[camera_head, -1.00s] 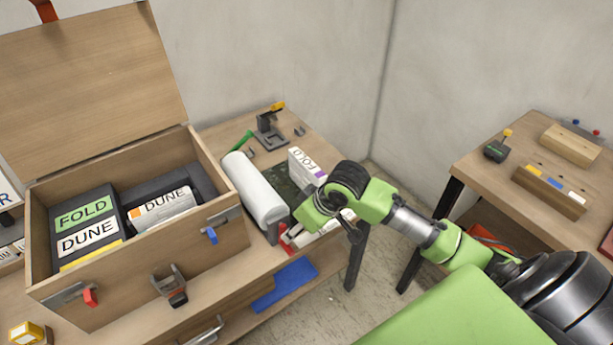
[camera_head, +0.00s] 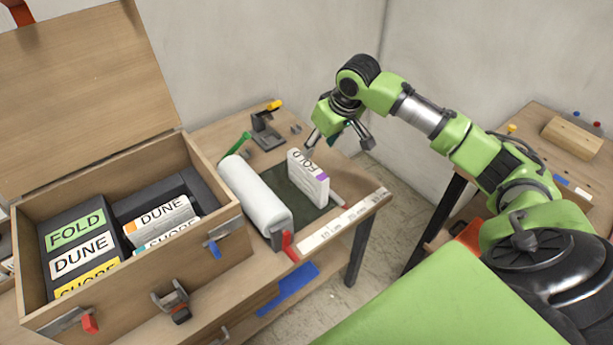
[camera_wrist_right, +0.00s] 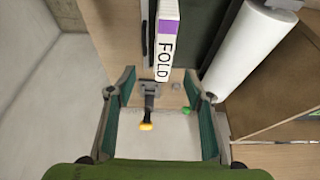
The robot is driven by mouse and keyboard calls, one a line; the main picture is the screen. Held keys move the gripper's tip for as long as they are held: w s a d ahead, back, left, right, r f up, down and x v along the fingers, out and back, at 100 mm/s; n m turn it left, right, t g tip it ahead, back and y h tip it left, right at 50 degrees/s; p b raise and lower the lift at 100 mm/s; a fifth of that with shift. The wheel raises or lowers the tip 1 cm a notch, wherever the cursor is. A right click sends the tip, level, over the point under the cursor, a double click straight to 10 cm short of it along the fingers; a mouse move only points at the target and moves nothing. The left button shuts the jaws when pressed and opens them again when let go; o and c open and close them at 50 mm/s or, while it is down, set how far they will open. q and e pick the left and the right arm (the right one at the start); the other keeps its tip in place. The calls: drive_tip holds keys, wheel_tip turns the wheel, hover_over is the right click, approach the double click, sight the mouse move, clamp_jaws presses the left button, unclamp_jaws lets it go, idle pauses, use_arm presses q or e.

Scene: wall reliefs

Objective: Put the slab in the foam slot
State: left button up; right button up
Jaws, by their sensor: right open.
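The white slab (camera_head: 308,181), marked FOLD with a purple patch, stands upright on a dark green mat (camera_head: 287,200) on the wooden bench. My right gripper (camera_head: 340,143) is open and empty, raised above and just behind the slab. In the right wrist view the slab (camera_wrist_right: 167,45) shows at the top, beyond the gap between the open fingers (camera_wrist_right: 158,115). The open wooden crate (camera_head: 140,265) holds dark foam (camera_head: 184,183) with slabs marked DUNE (camera_head: 163,215) and SHORE (camera_head: 168,236). A label panel (camera_head: 77,240) reads FOLD, DUNE, SHORE. My left gripper is not in view.
A white roll (camera_head: 256,195) lies between crate and mat; it also shows in the right wrist view (camera_wrist_right: 245,55). A grey clamp-like tool (camera_head: 268,130) stands at the bench's back. A second table (camera_head: 540,140) stands at the right, across a floor gap.

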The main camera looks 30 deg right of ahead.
hover_over(308, 164)
drive_tip(key=s+d, duration=0.1)
drive_tip(key=s, duration=0.1)
wheel_tip(308, 164, down, 4)
drive_tip(key=shift+f, duration=0.25)
drive_tip(key=shift+p+x, duration=0.3)
drive_tip(key=shift+x, duration=0.6)
drive_tip(key=x, duration=0.4)
drive_tip(key=shift+a+f+p, duration=0.15)
drive_tip(key=shift+a+p, duration=0.15)
drive_tip(key=shift+a, duration=0.1)
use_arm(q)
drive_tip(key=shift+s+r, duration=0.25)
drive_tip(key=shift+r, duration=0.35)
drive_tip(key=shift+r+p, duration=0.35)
use_arm(e)
drive_tip(key=shift+s+f, duration=0.1)
drive_tip(key=shift+f, duration=0.15)
drive_tip(key=shift+r, duration=0.1)
clamp_jaws()
